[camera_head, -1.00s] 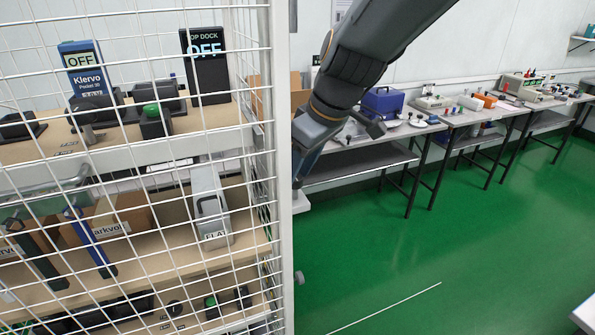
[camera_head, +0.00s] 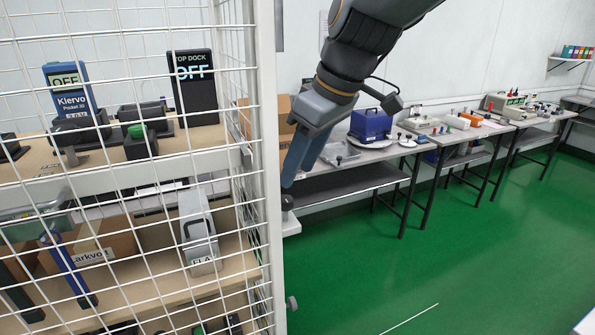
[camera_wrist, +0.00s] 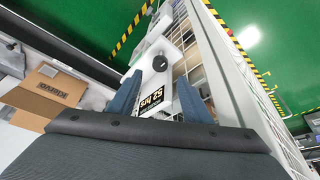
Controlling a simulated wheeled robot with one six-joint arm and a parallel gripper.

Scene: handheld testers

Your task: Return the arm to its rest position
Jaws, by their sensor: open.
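My arm reaches down from the top of the head view, just right of the wire cage's white post. My gripper (camera_head: 291,186) points down with its blue fingers beside that post, above a small dark knob (camera_head: 287,203) on a white ledge (camera_head: 291,224). In the wrist view my gripper (camera_wrist: 160,76) shows two blue fingers spread apart with nothing held. Beyond them are a white panel with a black knob (camera_wrist: 160,63) and a "52 hrs" label (camera_wrist: 157,105). Whether a fingertip touches anything is unclear.
The wire cage post (camera_head: 267,150) stands close left of my gripper, with shelves of handheld testers behind the mesh. Benches (camera_head: 345,184) with instruments line the back wall. Green floor (camera_head: 400,265) is open at the right. A cardboard box (camera_wrist: 48,92) shows in the wrist view.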

